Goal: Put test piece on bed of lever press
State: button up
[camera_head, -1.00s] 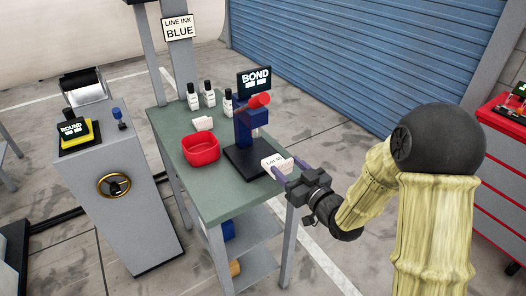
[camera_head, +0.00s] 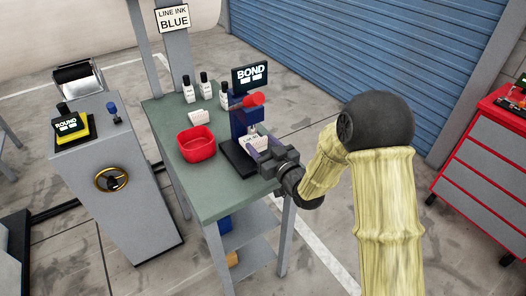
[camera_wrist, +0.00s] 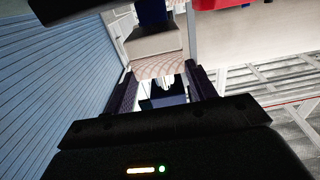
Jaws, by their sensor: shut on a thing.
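The white test piece (camera_head: 252,142) is held between the dark purple fingers of my gripper (camera_head: 259,147), which is shut on it. In the wrist view it is the pale block (camera_wrist: 155,45) between the fingertips. The lever press (camera_head: 240,122) has a dark blue column, a red lever end and a black base (camera_head: 236,164). In the head view the piece is in front of the column and over the base, under the press head. I cannot tell whether it touches the bed. My fingers hide part of the piece and base.
A red bowl (camera_head: 196,144) stands left of the press on the green bench (camera_head: 218,193). Behind it are a white card (camera_head: 200,118) and several small bottles (camera_head: 206,88). A BOND sign (camera_head: 251,76) is above the press. A grey console (camera_head: 112,150) stands left.

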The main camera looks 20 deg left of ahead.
aim_at(260, 149)
notch_tip(260, 149, down, 3)
jog(key=shift+r+b, duration=0.15)
jog(key=shift+b, duration=0.15)
jog(key=shift+d+f, duration=0.1)
jog(key=shift+f, duration=0.1)
jog(key=shift+f, duration=0.1)
jog(key=o, duration=1.1)
jog(key=b+v, duration=0.2)
jog(key=v, duration=1)
jog(key=shift+s, duration=0.1)
